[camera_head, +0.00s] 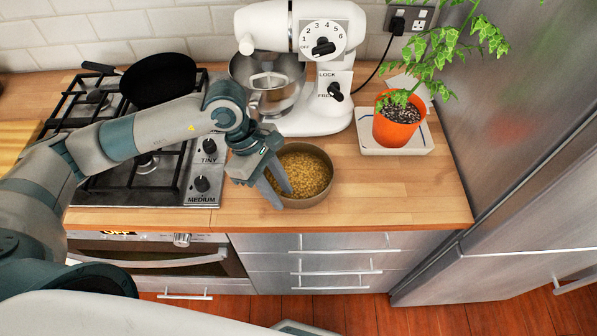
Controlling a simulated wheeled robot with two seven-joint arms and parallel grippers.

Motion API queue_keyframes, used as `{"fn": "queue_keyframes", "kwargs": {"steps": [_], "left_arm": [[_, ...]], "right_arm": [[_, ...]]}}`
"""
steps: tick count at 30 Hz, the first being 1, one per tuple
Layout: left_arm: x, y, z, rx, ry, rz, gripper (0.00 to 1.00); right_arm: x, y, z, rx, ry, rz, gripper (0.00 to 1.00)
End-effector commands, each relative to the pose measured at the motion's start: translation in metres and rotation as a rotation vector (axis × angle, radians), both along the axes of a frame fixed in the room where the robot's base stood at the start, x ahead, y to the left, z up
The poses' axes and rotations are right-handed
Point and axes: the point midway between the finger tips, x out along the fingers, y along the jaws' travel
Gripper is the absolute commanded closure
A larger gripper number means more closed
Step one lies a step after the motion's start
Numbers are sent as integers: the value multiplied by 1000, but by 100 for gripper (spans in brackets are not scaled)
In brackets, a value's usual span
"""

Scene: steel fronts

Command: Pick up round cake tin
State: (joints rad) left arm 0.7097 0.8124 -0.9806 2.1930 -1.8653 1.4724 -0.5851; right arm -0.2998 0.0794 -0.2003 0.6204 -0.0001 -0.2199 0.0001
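The round cake tin (318,198) stands on the wooden counter in front of the mixer. It has a thin brownish rim and is filled with a yellow-brown grainy-looking content. My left gripper (282,199) points down at the tin's left side, with its two fingers apart. One finger overlaps the inside of the tin in the picture, and the other is at its left rim. I cannot tell whether either finger touches the rim. The gripper hides part of the tin's left edge. My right gripper is not in view.
A white stand mixer (318,105) with a steel bowl (270,90) stands behind the tin. A gas hob (120,183) with a black pan (160,80) is left. A potted plant (397,125) sits on a white tray (415,146) at right. The counter right of the tin is clear.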

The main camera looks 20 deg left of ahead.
Motion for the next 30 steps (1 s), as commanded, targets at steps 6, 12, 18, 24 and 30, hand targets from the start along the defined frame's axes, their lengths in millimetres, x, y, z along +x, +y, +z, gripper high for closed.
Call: {"fn": "queue_keyframes", "kwargs": {"steps": [6,12,18,24,30], "left_arm": [[0,-1,-4,1,-1,-1,73],[0,-1,-4,1,-1,-1,73],[0,-1,-4,1,-1,-1,92],[0,-1,-3,0,-2,0,100],[0,-1,-3,1,-1,-1,100]], "right_arm": [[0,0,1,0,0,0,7],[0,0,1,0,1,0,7],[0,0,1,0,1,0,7],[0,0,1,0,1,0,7],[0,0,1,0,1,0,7]]}}
